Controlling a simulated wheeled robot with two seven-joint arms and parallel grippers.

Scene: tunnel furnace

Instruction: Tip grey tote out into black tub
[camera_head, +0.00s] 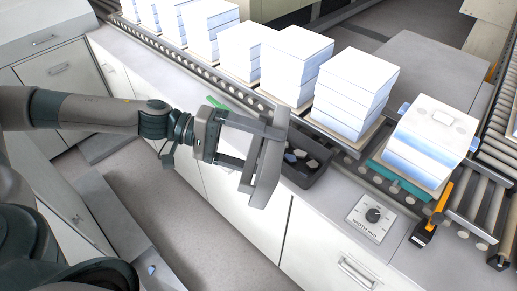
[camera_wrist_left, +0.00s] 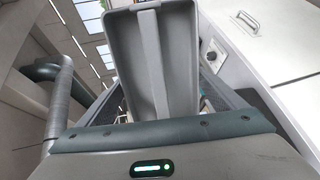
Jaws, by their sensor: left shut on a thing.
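My left gripper (camera_head: 250,148) is shut on the grey tote (camera_head: 268,172) and holds it tilted on its side above the front edge of the worktop. In the left wrist view the tote (camera_wrist_left: 128,62) fills the upper middle, with a long bar down its centre; no loose pieces show on the part in view. The black tub (camera_head: 317,177) stands on the worktop just right of the tote, partly hidden behind it. Several grey and blue pieces lie in the tub. My right gripper is not in view.
A roller conveyor with stacks of white-blue blocks (camera_head: 353,88) runs behind the tub. A control box with a dark knob (camera_head: 373,214) is right of the tub. A green object (camera_head: 216,103) lies on the worktop behind my gripper. White cabinets (camera_head: 325,236) stand below, with open floor in front.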

